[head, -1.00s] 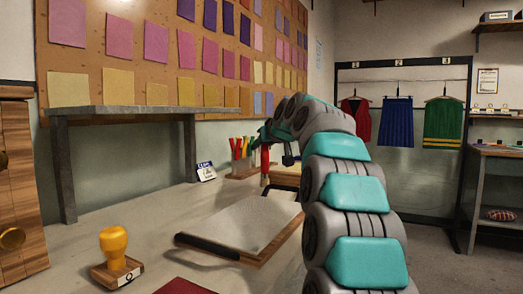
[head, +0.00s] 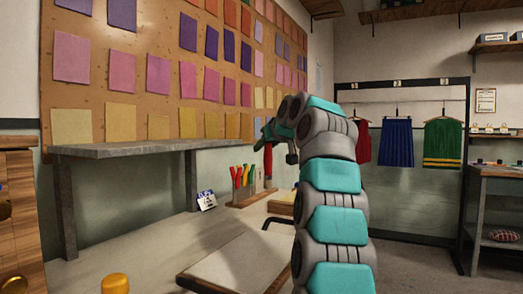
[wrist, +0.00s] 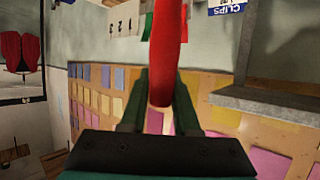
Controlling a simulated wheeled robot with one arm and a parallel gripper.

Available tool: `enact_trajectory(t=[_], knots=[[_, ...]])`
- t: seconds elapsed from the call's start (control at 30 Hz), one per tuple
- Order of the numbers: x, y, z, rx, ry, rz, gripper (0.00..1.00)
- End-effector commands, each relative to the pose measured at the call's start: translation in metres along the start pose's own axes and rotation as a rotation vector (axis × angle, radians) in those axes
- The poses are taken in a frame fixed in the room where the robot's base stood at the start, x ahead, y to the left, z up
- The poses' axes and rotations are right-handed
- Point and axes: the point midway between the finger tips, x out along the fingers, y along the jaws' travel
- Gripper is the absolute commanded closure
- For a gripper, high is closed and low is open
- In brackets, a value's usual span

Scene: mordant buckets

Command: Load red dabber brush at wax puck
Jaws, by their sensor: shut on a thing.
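My gripper (wrist: 160,100) is shut on a red brush (wrist: 167,55), which runs up between the two dark fingers in the wrist view. In the head view the red brush (head: 268,163) hangs below the end of my arm, above the counter and right of a wooden rack (head: 247,200). The rack holds several upright brushes with red, yellow and green handles. I cannot make out a wax puck for certain. A low yellowish block (head: 281,207) sits right of the rack, partly hidden by my arm.
A pale board with a dark edge (head: 230,268) lies on the counter in front. A yellow-knobbed stamp (head: 115,285) is at the bottom left. A grey raised shelf (head: 125,149) stands along the wall.

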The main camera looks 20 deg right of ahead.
Motion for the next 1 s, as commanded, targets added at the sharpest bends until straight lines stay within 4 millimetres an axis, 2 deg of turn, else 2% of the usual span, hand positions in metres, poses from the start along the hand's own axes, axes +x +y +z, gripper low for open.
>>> enact_trajectory(t=[0.3, 0.43, 0.6, 0.77, 1.0], knots=[[-0.060, 0.063, 0.028, 0.005, 0.002, 0.005, 1.00], [-0.076, 0.079, 0.037, 0.003, 0.001, 0.001, 1.00], [-0.082, 0.086, 0.043, 0.002, 0.002, -0.001, 1.00], [-0.079, 0.086, 0.051, 0.001, 0.002, -0.001, 1.00], [-0.069, 0.086, 0.073, 0.001, 0.002, 0.000, 1.00]])
